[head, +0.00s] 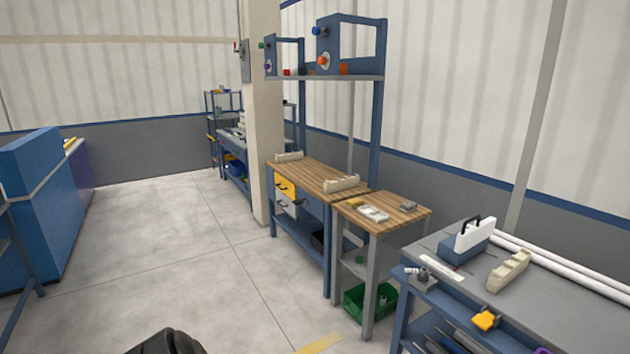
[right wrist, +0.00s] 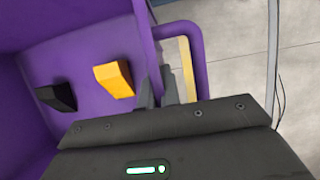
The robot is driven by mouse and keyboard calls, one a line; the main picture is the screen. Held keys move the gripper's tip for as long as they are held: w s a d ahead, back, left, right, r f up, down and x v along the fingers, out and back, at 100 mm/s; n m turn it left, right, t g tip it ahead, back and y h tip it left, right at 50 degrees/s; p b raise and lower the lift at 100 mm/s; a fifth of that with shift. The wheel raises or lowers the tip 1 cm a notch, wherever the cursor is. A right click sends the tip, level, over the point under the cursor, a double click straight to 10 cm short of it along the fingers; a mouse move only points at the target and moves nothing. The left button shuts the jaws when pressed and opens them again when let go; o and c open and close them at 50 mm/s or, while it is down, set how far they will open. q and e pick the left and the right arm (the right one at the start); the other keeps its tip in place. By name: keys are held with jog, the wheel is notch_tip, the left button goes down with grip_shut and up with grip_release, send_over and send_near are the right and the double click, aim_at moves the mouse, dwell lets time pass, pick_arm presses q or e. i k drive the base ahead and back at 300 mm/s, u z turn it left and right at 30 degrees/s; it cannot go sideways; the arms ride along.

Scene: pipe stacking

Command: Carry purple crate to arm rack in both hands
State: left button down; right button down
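The purple crate (right wrist: 90,50) fills the left of the right wrist view, seen from above into its inside. A yellow block (right wrist: 115,80) and a black block (right wrist: 57,97) are in it. My right gripper (right wrist: 160,88) has its fingers at the crate's side wall, by a purple loop handle, and appears closed on it. The contact is partly hidden by the gripper body. The crate does not show in the head view. My left gripper is in neither view. I cannot tell which rack is the arm rack.
Open floor (head: 150,240) lies ahead and left. A blue cabinet (head: 35,200) stands at left. On the right are a wooden bench (head: 318,175) with a tall blue frame, a small wooden-topped table (head: 400,212), a green bin (head: 370,302) and a grey workbench (head: 540,315). A pillar (head: 262,110) stands behind.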

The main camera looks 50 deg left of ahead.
aim_at(309, 175)
jog(key=k, duration=1.15)
jog(key=u, duration=0.6)
jog(key=i, duration=0.55)
jog(key=u, duration=1.3)
jog(key=i, duration=0.6)
jog(key=u, duration=0.95)
jog(key=i, duration=1.1)
jog(key=u, duration=0.3)
jog(key=i, duration=3.45)
jog(key=z, duration=0.35)
